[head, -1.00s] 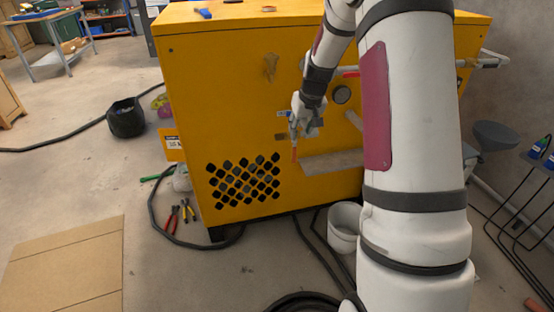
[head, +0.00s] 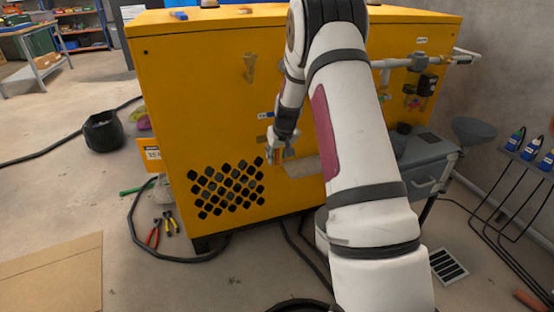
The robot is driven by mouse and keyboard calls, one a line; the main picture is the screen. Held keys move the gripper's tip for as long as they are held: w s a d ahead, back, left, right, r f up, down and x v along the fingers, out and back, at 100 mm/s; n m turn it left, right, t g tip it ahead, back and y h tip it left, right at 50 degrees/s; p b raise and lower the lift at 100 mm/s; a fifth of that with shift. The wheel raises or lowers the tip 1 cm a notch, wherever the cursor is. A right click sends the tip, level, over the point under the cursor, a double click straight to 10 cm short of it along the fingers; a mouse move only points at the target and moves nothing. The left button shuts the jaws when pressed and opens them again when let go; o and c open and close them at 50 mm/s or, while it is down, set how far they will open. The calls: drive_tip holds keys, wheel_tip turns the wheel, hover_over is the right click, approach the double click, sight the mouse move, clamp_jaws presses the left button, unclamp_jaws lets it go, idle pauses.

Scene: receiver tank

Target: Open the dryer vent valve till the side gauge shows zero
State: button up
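The yellow dryer cabinet (head: 205,110) stands in front of me, with a black diamond-shaped grille low on its front. My gripper (head: 276,156) points down close to the cabinet front, right of the grille. Its fingers are small and blurred against the panel, so I cannot tell whether they are open or touch anything. A small blue-and-white label (head: 265,115) sits just above it. Grey piping with a black fitting and small red and yellow parts (head: 412,101) shows at the cabinet's right. I cannot make out which part is the vent valve. No gauge face is readable; my arm covers much of the front.
A grey cart (head: 425,150) stands right of my arm, with a funnel (head: 474,130) beyond it. A black bucket (head: 103,132) stands at left. A floor drain (head: 448,265) is at lower right.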

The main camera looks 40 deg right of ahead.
drive_tip(key=shift+w+f, duration=0.1)
drive_tip(key=shift+f, duration=0.2)
drive_tip(key=shift+c, duration=0.5)
clamp_jaws()
